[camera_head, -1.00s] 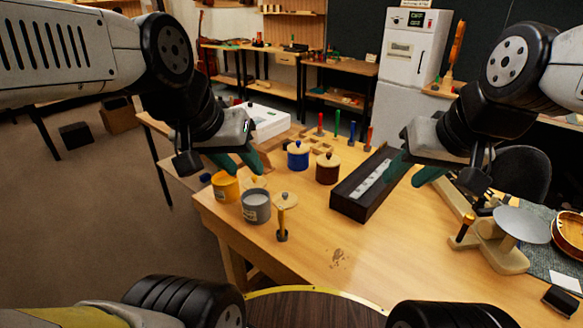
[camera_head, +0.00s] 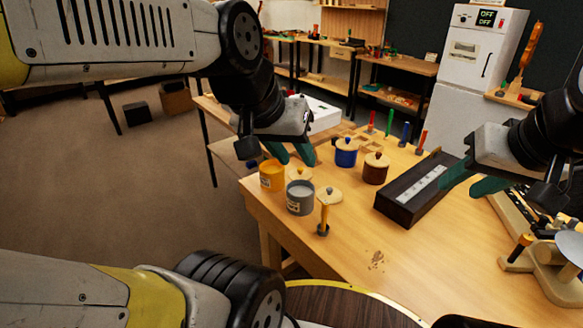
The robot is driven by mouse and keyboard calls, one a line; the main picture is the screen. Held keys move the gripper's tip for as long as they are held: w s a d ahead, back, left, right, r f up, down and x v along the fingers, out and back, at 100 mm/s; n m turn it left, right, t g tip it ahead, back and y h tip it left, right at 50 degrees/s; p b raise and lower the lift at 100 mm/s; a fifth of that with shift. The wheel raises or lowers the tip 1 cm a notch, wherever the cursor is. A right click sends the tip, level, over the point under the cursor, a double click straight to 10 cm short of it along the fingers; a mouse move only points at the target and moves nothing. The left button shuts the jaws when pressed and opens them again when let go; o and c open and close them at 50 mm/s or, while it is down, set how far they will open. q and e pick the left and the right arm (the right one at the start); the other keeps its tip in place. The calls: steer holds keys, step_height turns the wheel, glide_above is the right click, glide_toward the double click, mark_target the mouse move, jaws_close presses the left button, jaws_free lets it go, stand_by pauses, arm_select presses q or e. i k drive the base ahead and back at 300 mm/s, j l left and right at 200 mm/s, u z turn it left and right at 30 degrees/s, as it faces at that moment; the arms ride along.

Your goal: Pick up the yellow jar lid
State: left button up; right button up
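The yellow jar (camera_head: 272,177) stands without a lid at the left edge of the workbench. A pale wooden lid (camera_head: 300,173) with a small knob lies just to its right, behind the open grey jar (camera_head: 300,199), which partly hides it. Another pale lid (camera_head: 330,195) lies to the right of the grey jar. I cannot clearly tell the knob colours at this size. My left gripper (camera_head: 291,156) is open and empty, with its green fingers above and behind the yellow jar and the first lid. My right gripper (camera_head: 472,184) is open and empty by the dark box.
A yellow-handled tool (camera_head: 323,218) stands upright in front of the second lid. Blue (camera_head: 346,154) and brown (camera_head: 375,170) lidded jars stand behind. A long dark box (camera_head: 407,201) lies to the right. Several coloured-handled tools stand at the back.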

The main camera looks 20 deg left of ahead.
mark_target(300, 172)
steer(key=i+j, duration=0.15)
steer(key=j, duration=0.2)
steer(key=i+j+z, duration=0.15)
steer(key=j, duration=0.25)
steer(key=i+j, duration=0.15)
steer(key=j, duration=0.2)
steer(key=i+j+z, duration=0.15)
steer(key=j, duration=0.6)
steer(key=i+z, duration=0.05)
